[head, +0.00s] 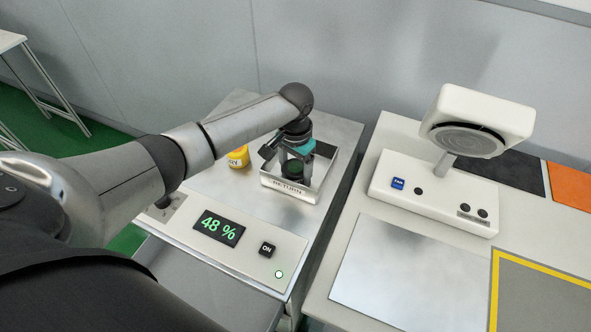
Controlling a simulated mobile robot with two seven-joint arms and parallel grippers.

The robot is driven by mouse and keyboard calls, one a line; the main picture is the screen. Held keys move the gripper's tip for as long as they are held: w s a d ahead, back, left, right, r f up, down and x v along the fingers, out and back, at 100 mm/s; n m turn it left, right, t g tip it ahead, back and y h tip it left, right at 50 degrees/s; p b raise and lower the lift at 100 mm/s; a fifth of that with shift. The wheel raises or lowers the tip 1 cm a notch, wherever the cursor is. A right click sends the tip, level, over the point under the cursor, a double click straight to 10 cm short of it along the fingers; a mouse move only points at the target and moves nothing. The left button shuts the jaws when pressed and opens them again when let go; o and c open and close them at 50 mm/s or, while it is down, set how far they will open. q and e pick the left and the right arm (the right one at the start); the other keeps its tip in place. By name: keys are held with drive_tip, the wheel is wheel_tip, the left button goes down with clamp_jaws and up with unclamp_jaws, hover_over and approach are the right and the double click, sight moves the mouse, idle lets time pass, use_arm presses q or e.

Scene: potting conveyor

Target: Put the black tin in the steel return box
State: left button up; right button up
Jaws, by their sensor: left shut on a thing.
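The steel return box (290,191) stands near the back right of the steel-topped table and carries a "RETURN" label on its front wall. My left gripper (294,167) reaches down over the box, fingers pointing down. It is shut on the black tin (293,170), a small dark round tin with a hint of green on top. The tin is within the outline of the box; I cannot tell whether it touches the floor of the box. My right gripper is not in view.
A yellow jar (238,157) stands left of the box. To the right, across a gap, a white machine (430,195) stands on another table with a steel plate (400,270).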

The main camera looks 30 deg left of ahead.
sight(296, 167)
use_arm(q)
drive_tip(key=o, duration=1.4)
wheel_tip(296, 167, up, 12)
drive_tip(key=p, duration=0.2)
drive_tip(key=shift+r, duration=0.15)
